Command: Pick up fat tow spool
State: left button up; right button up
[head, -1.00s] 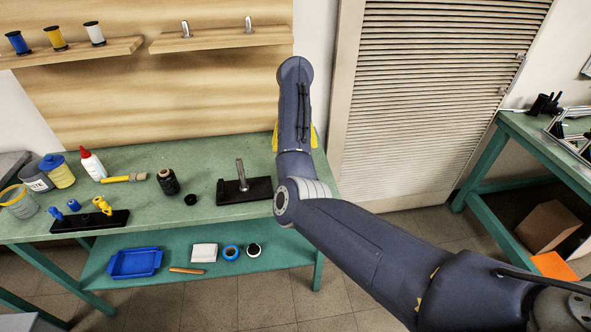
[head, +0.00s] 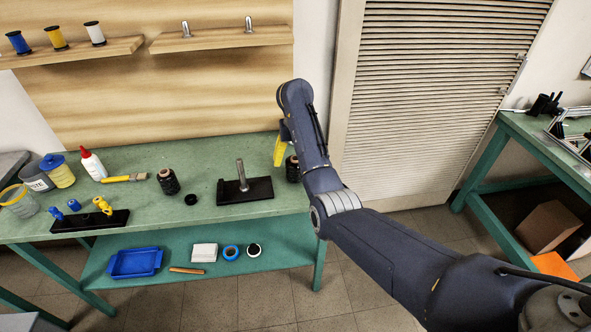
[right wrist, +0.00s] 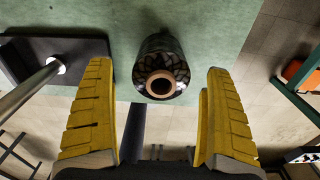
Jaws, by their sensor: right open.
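Two black tow spools stand on the green bench: one (head: 168,181) left of the peg stand, one (head: 292,168) near the bench's right end, partly hidden by my right arm. I cannot tell for certain which is the fat one. My right gripper (head: 279,150), with yellow fingers, is beside the right-hand spool. In the right wrist view the right gripper (right wrist: 158,90) is open, and the dark spool (right wrist: 163,52) with its brown core lies ahead, centred between the spread fingers; I see no contact. My left gripper is not in view.
The black peg stand (head: 262,189) with an upright metal post (head: 241,175) is just left of the right-hand spool. A small black cap (head: 190,200), a brush (head: 122,178) and bottles are further left. The bench edge is close on the right.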

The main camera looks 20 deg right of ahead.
jog(key=shift+s+f, duration=0.1)
jog(key=shift+f, duration=2.5)
jog(key=c, duration=1.3)
jog(key=shift+c, duration=0.7)
jog(key=shift+r, duration=0.2)
